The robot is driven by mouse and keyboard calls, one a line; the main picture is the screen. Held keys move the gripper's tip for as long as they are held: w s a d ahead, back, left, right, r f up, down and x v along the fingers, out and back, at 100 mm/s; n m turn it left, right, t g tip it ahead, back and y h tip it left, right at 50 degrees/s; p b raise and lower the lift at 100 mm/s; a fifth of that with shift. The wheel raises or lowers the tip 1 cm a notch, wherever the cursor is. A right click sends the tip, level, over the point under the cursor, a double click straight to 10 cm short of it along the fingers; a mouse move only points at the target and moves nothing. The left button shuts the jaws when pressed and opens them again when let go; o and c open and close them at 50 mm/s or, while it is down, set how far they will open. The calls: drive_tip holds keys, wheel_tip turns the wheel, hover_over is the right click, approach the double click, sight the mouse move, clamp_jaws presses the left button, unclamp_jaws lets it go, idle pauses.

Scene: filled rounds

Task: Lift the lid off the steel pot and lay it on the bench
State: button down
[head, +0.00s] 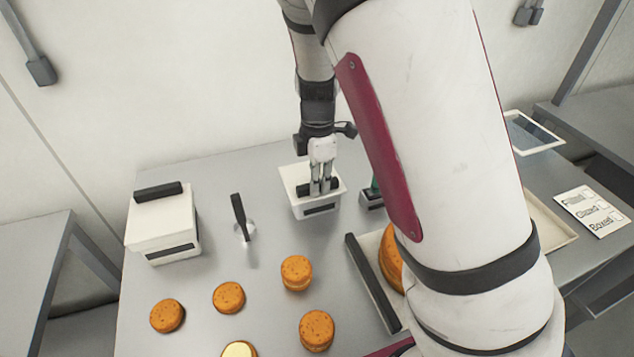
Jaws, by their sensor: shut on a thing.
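I cannot make out a steel pot for certain. My gripper (320,188) points down at a white box (309,210) at the back middle of the bench (205,270). It is shut on a dark bar-like handle (333,184) at the top of this box. Whether the handle belongs to a separate lid, and whether that is raised, I cannot tell. A small shiny steel piece (246,233) with an upright black handle (239,212) stands left of the box, apart from my gripper.
Another white box (163,228) with a black top handle stands at the left. Several brown rounds (229,297) lie in front. A pale tray (552,222), partly hidden by my arm, and a label card (592,211) are right. Bare bench lies between the left box and rounds.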

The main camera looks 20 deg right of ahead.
drive_tip(key=r, duration=0.1)
drive_tip(key=s+r, duration=0.1)
drive_tip(key=r, duration=0.1)
drive_tip(key=shift+d, duration=0.1)
drive_tip(key=s+d+r, duration=0.1)
drive_tip(key=s+d, duration=0.2)
drive_tip(key=s, duration=1.1)
drive_tip(key=shift+s+r+p, duration=0.2)
drive_tip(key=shift+r+p, duration=0.4)
drive_tip(key=shift+r, duration=0.7)
drive_tip(key=shift+s+r+p, duration=0.15)
drive_tip(key=shift+r+p, duration=0.45)
drive_tip(key=shift+r, duration=0.7)
drive_tip(key=shift+s, duration=0.1)
